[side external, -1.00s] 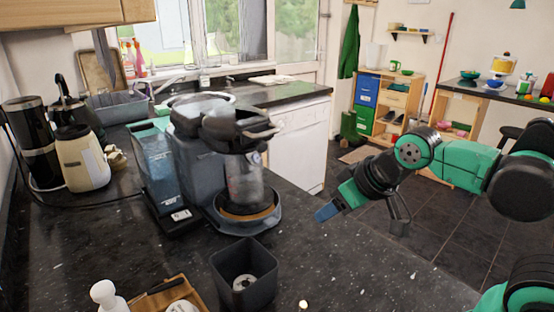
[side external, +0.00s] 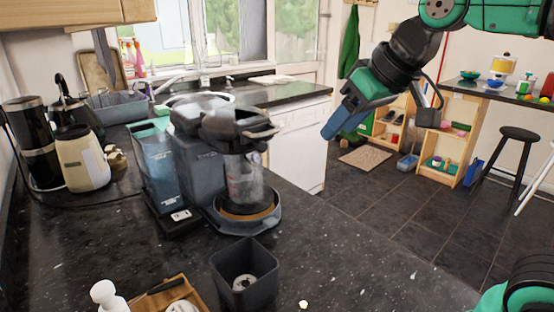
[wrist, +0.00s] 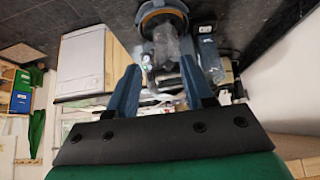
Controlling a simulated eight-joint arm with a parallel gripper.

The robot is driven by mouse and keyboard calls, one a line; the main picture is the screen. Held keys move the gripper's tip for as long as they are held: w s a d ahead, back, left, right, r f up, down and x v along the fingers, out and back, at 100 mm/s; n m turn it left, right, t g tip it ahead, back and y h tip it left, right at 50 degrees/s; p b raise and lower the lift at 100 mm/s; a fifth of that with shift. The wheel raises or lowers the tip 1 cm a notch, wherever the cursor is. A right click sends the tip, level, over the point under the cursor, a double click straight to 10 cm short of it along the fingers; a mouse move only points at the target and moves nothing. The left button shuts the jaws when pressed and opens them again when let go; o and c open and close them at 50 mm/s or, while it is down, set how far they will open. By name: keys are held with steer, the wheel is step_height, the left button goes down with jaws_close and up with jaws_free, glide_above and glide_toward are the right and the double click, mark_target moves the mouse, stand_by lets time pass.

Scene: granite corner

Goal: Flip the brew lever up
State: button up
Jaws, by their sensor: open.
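The coffee machine (side external: 200,165) stands on the dark counter in the side view, with a glass jug (side external: 243,180) on its round base. A loop-shaped handle (side external: 262,133), which looks like the brew lever, juts right from the brew head. I cannot tell its exact angle. My gripper (side external: 332,130) is to the right of the machine, at about the handle's height in the picture, apart from it and empty. In the wrist view my gripper (wrist: 160,88) has its blue fingers spread. The jug (wrist: 168,45) shows beyond them, upside down; the lever is not clear there.
A dark square bin (side external: 244,275) and a wooden tray (side external: 178,295) stand in front of the machine. The counter right of the machine is mostly clear. A white dishwasher (side external: 298,145) is behind.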

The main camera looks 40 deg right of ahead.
steer(key=w+a+m+g+y, duration=0.1)
steer(key=w+m+g+y, duration=0.1)
steer(key=w+m+y, duration=0.3)
steer(key=m+y, duration=0.5)
steer(key=y, duration=0.4)
glide_above(277, 130)
steer(key=s+d, duration=0.1)
steer(key=d, duration=0.3)
steer(key=shift+y, duration=0.3)
steer(key=f, duration=0.5)
steer(key=shift+s+a+f, duration=0.1)
steer(key=shift+a+f, duration=0.05)
steer(key=shift+a, duration=0.25)
steer(key=shift+x, duration=2.65)
jaws_close()
